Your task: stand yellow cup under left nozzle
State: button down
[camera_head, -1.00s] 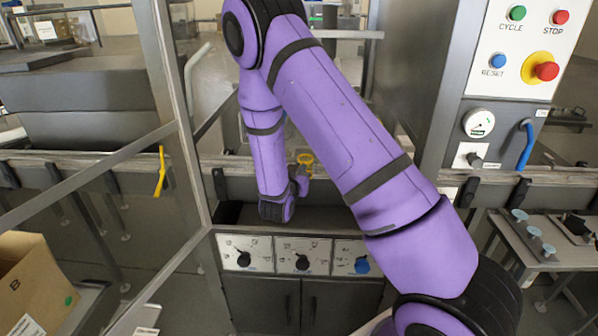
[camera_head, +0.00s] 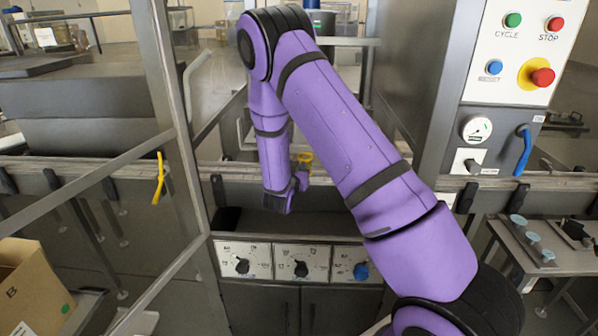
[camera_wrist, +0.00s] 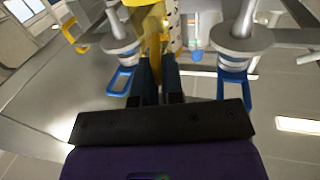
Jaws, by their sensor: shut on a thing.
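The yellow cup (camera_wrist: 149,19) shows at the top of the wrist view, partly cut off by the frame edge. My gripper (camera_wrist: 157,60) is shut on a yellow part of it, seemingly its handle. In the wrist view a steel nozzle-like fitting (camera_wrist: 121,45) with a blue loop stands just left of the cup, and a similar fitting (camera_wrist: 238,42) stands farther right. I cannot tell the cup's height relative to them. In the head view only a small yellow part of the cup (camera_head: 304,158) shows beside my purple wrist; my arm hides the surroundings.
A conveyor rail (camera_head: 80,165) runs across the head view. Below it is a panel with several knobs (camera_head: 301,268). A control cabinet (camera_head: 509,60) stands right of my arm. A grey frame post (camera_head: 170,110) stands to the left, near a cardboard box (camera_head: 30,285).

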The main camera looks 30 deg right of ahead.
jog(key=shift+w+d+f, duration=0.1)
jog(key=shift+w+d, duration=0.5)
jog(key=shift+w, duration=0.3)
jog(key=shift+w+d+f, duration=0.1)
jog(key=shift+w+d, duration=0.45)
jog(key=shift+w, duration=0.3)
jog(key=shift+w+d, duration=0.6)
jog(key=shift+w, duration=0.3)
jog(key=shift+w+d+f, duration=0.1)
jog(key=shift+w, duration=0.05)
jog(key=shift+f, duration=1.75)
jog(key=shift+w+a, duration=0.9)
jog(key=shift+a, duration=0.5)
jog(key=shift+w+a, duration=0.95)
jog(key=shift+a, duration=0.4)
jog(key=shift+w+a, duration=0.9)
jog(key=shift+a, duration=0.5)
jog(key=shift+f, duration=0.2)
jog(key=c, duration=1.2)
grip_release()
jog(key=shift+o, duration=0.2)
